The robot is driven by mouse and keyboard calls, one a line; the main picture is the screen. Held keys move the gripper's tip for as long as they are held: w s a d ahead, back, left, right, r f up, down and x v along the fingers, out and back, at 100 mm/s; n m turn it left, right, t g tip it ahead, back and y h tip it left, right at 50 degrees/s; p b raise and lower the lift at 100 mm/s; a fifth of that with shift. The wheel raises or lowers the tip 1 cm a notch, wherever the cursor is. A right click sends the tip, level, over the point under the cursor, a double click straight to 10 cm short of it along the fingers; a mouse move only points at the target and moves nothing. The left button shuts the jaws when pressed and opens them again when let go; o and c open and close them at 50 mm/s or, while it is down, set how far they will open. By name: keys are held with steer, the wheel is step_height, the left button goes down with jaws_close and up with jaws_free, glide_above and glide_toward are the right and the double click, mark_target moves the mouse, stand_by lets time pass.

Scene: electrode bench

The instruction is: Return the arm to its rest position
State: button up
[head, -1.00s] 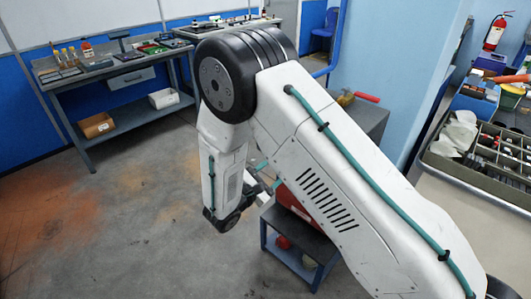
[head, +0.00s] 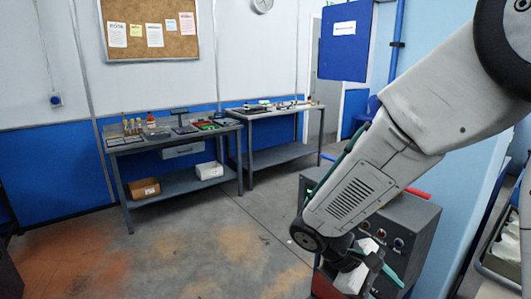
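My arm reaches in from the upper right and bends down toward the lower middle of the head view. My gripper (head: 372,278) is at its lower end, in front of a dark grey cabinet (head: 418,222). Dark, white and teal parts of the wrist crowd together there. The fingertips are not clear, so I cannot tell whether the gripper is open or shut or holds anything.
Two grey workbenches stand along the back wall, a left one (head: 150,150) with bottles and tools and a right one (head: 262,113). A brown bin (head: 144,188) and a white bin (head: 209,170) sit on the left one's lower shelf. The floor (head: 215,240) at left is clear.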

steer(key=s+d+r+m+t+y, duration=0.2)
steer(key=s+r+m+t+y, duration=0.3)
steer(key=s+r, duration=0.8)
steer(key=m+y, duration=0.3)
steer(key=y, duration=0.1)
steer(key=shift+s+r+y, duration=0.25)
steer(key=shift+r+y, duration=0.05)
steer(key=shift+r, duration=0.05)
steer(key=shift+d, duration=0.1)
stand_by(0.9)
